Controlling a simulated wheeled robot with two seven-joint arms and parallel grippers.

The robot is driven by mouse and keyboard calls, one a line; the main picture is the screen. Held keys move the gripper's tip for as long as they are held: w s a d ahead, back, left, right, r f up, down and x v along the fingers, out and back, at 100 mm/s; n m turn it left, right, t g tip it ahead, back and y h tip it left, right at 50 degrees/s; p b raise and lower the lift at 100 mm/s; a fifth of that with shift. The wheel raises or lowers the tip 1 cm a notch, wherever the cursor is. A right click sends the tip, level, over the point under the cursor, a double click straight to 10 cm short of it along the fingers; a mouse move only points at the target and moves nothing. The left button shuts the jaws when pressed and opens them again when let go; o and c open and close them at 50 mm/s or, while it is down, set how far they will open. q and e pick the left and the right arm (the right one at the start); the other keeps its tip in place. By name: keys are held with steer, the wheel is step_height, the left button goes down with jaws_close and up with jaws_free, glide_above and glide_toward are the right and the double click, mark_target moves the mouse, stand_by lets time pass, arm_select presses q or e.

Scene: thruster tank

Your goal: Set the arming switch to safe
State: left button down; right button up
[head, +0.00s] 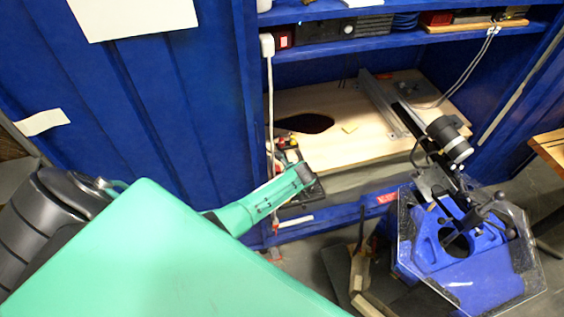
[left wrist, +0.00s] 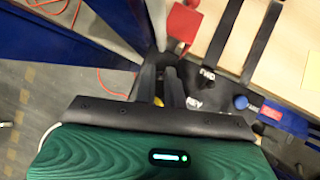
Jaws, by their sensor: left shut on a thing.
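A dark control panel (left wrist: 212,88) with white lettering that reads FWD shows in the left wrist view, with a red block (left wrist: 183,23) and a blue round knob (left wrist: 240,102) on it. My left gripper (left wrist: 163,72) is at the near edge of this panel, its fingers closed around a small dark part beside the red block. I cannot tell which way that part is set, as the fingers cover it. In the head view the green hand of my left arm hides most of the panel; small red and yellow pieces (head: 287,143) show just beyond it. My right gripper is out of view.
A blue cabinet with a wooden shelf board (head: 345,130) stands behind the panel. A blue stand with a clear hexagonal plate (head: 520,255) and a black motor (head: 449,139) is at the right. A white cable (head: 269,110) hangs at the cabinet's left edge.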

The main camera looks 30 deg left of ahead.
arm_select(q)
steer(key=shift+w+a+r+g+h+p, duration=0.3)
steer(key=shift+g+h+p, duration=0.2)
steer(key=shift+h, duration=0.1)
steer(key=shift+a+f+g+h, duration=0.1)
steer(key=shift+g+h, duration=0.2)
steer(key=shift+w+a+f+m+g+h+b, duration=0.15)
steer(key=shift+g+h+b, duration=0.1)
steer(key=shift+g+h, duration=0.2)
steer(key=shift+w+a+m+g+h+b, duration=0.15)
steer(key=shift+g+h+b, duration=0.15)
steer(key=shift+h, duration=0.25)
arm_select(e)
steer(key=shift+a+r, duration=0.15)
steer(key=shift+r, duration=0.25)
arm_select(q)
steer(key=c, duration=1.5)
jaws_free()
